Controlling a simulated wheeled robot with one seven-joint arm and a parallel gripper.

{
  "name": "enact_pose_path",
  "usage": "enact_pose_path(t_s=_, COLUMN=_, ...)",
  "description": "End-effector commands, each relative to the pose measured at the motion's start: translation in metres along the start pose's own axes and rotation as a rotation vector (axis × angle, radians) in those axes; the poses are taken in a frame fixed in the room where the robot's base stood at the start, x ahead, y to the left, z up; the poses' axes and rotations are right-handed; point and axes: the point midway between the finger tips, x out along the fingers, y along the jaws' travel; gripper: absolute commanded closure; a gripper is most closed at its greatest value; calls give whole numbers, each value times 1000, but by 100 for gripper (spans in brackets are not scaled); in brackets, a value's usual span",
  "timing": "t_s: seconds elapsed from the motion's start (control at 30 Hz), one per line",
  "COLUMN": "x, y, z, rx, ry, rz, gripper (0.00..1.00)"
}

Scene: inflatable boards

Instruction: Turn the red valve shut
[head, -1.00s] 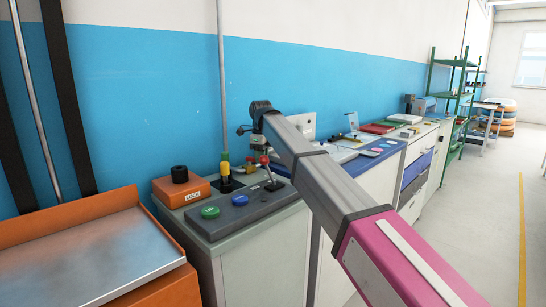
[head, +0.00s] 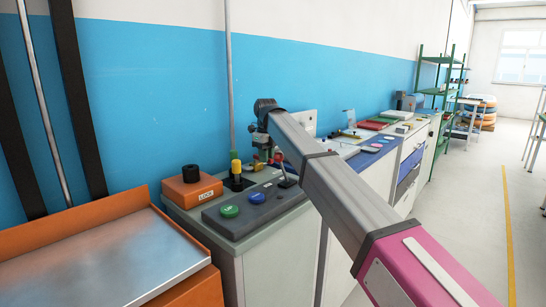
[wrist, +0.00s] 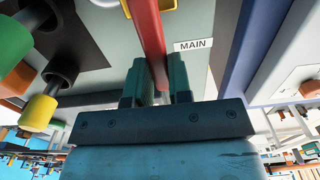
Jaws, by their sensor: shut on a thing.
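The red valve's handle (wrist: 147,25) shows in the wrist view as a long red bar. It runs from the top edge down between the two teal fingers of my gripper (wrist: 158,74). My gripper is shut on this bar, with a finger on each side. A white label reading MAIN (wrist: 193,45) lies on the grey surface just right of the bar. In the head view my gripper (head: 264,158) is small and partly hidden behind my arm at the cabinet's back. The valve cannot be made out clearly there.
An orange LOCK box (head: 191,189) and a yellow knob (head: 236,167) stand left. An orange-edged metal tray (head: 130,259) is front left. The floor at right is clear.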

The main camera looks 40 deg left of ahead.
Motion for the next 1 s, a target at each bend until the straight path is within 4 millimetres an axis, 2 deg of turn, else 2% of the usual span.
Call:
enact_pose_path(t_s=0.3, x=0, y=1, z=1, rx=8, ry=-2, rz=2, gripper=100)
enact_pose_path(t_s=0.33, x=0, y=1, z=1, rx=8, ry=-2, rz=2, gripper=78)
enact_pose_path(t_s=0.4, x=0, y=1, z=1, rx=8, ry=-1, rz=1, gripper=55)
enact_pose_path(t_s=0.77, x=-4, y=0, z=1, rx=5, ry=-1, rz=1, gripper=55)
enact_pose_path(t_s=0.87, x=-14, y=0, z=1, rx=5, ry=-1, rz=0, gripper=55)
enact_pose_path(t_s=1.0, x=-39, y=0, z=2, rx=5, ry=-3, rz=0, gripper=55)
